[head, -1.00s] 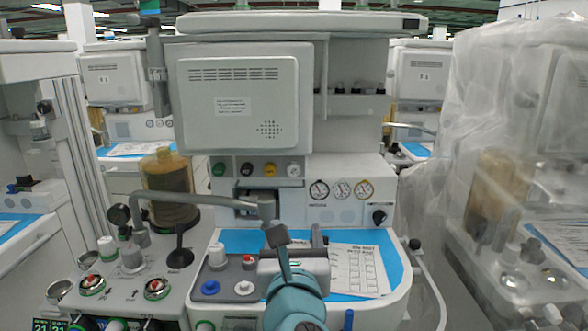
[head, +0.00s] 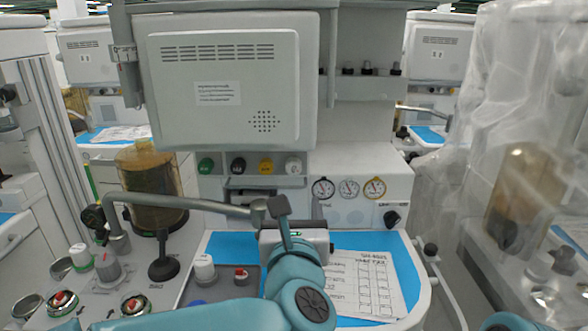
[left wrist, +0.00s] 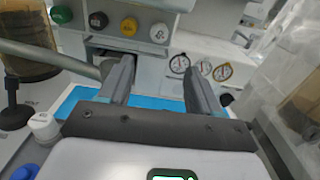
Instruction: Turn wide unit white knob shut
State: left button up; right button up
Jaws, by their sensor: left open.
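The white knob (head: 293,166) is the rightmost in a row of green, black, yellow and white knobs on the front of the wide unit (head: 360,160), below the big grey monitor back. In the left wrist view the white knob (left wrist: 159,34) is beyond the fingers, above the gap between them. My left gripper (head: 299,206) is open and empty, below and in front of the knob row, apart from it. Its two fingers (left wrist: 160,75) point towards the unit. Which way the white knob is turned is too small to tell. My right gripper is not in view.
A grey bent pipe (head: 185,203) runs from the left close to my left gripper. Three gauges (head: 348,188) are right of the knobs. A blue work surface (head: 395,262) with a paper sheet (head: 362,284) lies below. A plastic-covered cart (head: 530,150) stands at the right.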

aim_at(294, 169)
pick_arm(q)
jog(key=w+p, duration=0.2)
jog(key=w, duration=1)
jog(key=shift+w+p, duration=0.25)
jog(key=shift+p, duration=0.15)
jog(key=shift+w, duration=0.8)
jog(key=c, duration=1)
